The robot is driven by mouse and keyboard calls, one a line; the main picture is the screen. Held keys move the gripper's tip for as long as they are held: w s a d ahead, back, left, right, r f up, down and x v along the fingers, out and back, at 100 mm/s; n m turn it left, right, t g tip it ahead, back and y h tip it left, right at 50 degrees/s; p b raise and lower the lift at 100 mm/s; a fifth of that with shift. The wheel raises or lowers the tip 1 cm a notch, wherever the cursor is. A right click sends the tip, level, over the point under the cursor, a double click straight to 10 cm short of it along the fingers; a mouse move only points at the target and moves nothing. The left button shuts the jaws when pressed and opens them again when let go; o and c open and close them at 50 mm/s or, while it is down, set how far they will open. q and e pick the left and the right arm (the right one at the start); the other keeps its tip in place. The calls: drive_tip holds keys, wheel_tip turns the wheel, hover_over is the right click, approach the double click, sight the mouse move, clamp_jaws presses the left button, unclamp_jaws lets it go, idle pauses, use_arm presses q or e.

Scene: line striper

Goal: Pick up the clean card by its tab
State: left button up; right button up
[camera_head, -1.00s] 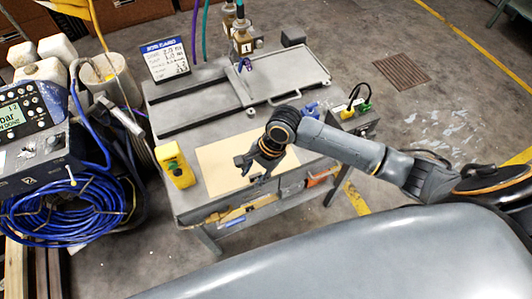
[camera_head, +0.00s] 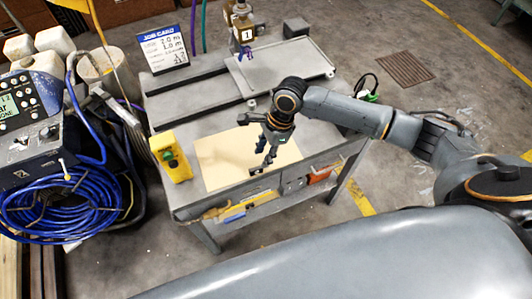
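The clean card, a flat cream sheet (camera_head: 222,165), lies on the front part of the grey bench. I cannot make out its tab. My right gripper (camera_head: 265,158) is over the card's right part, pointing down toward the bench's front edge, and covers some of the card. I cannot tell whether its fingers are apart, or whether they touch the card. My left gripper is not in view.
A yellow box with buttons (camera_head: 171,157) stands just left of the card. A grey tray (camera_head: 283,68) and a job card sign (camera_head: 164,50) are at the back. A bundle of blue hose (camera_head: 60,205) lies left of the bench.

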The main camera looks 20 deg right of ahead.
sight(257, 168)
drive_tip(key=b+x, duration=0.3)
drive_tip(key=b, duration=0.1)
drive_tip(key=shift+f, duration=0.2)
drive_tip(key=shift+p+x, duration=0.55)
drive_tip(key=shift+x, duration=0.55)
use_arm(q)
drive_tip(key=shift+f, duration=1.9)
use_arm(e)
drive_tip(key=shift+a+f, duration=0.25)
drive_tip(key=shift+f, duration=0.25)
use_arm(q)
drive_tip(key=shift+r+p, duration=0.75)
drive_tip(key=shift+p, duration=0.05)
use_arm(e)
clamp_jaws()
